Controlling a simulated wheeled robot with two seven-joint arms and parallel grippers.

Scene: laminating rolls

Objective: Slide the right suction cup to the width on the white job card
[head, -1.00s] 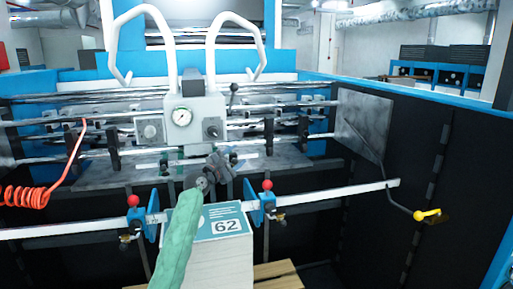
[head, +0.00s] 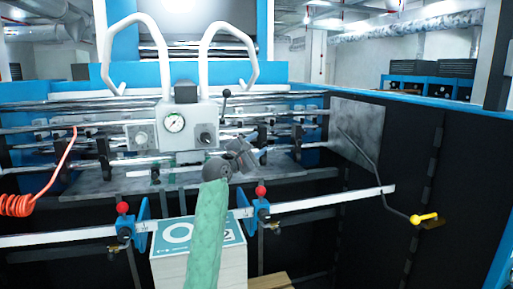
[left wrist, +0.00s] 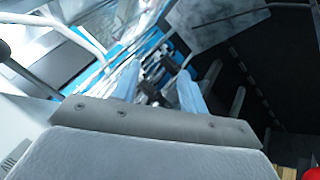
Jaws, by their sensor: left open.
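The right suction cup (head: 251,212) is a blue disc and bracket with a red knob (head: 261,190) on the white rail (head: 335,200). The left one (head: 139,222) has a matching red knob further left on the rail. The white job card (head: 171,238), with a teal border, lies on a white stack between them. My green-sleeved left arm covers part of its number; a "2" shows at its right. My left gripper (head: 236,157) is above and beyond the right cup, apart from it. Its blue fingers (left wrist: 158,75) are spread and empty in the left wrist view. My right gripper is out of view.
Behind is a machine head with a pressure gauge (head: 174,123), white hoses and horizontal bars. A rod with a yellow handle (head: 427,219) hangs at the right. An orange coiled hose (head: 17,204) is at the left. The rail right of the right cup is free.

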